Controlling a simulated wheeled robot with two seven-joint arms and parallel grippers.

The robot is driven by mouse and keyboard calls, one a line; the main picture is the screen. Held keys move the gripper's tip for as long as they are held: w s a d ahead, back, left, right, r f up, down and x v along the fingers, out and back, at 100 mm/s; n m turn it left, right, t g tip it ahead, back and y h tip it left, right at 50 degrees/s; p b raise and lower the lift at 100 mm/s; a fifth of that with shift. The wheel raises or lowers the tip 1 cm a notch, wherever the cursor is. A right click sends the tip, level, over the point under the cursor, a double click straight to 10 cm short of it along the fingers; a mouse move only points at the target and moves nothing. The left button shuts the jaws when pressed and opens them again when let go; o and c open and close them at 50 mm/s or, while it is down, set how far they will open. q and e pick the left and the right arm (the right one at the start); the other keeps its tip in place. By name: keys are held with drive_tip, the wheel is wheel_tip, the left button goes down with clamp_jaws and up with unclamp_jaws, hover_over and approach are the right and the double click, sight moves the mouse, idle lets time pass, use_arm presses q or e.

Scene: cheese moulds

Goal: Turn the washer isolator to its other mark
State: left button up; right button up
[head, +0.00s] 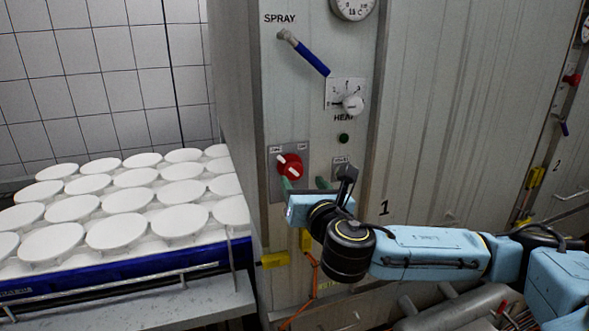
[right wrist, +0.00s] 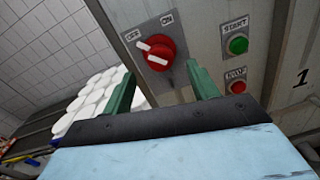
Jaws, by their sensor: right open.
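The washer isolator is a red round knob (head: 290,165) with a white bar, on a grey plate on the washer's front panel. In the right wrist view the knob (right wrist: 166,47) shows under OFF and ON labels, its bar slanting with the upper-left end toward OFF. My right gripper (head: 303,185) is just below and right of the knob in the head view. Its green fingers (right wrist: 163,80) are spread with nothing between them; the knob appears beyond their tips, apparently not touched. My left gripper is not in view.
Green START (right wrist: 238,45) and red lower (right wrist: 238,87) buttons sit right of the isolator. Above are a blue-handled SPRAY lever (head: 312,62) and a white HEAT dial (head: 352,104). A blue-sided rack of white moulds (head: 125,265) stands at left. An orange cable (head: 313,285) hangs below.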

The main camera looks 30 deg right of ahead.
sight(295, 172)
drive_tip(key=x, duration=0.7)
drive_tip(key=shift+p, duration=0.3)
drive_tip(key=shift+c, duration=0.2)
drive_tip(key=c, duration=0.8)
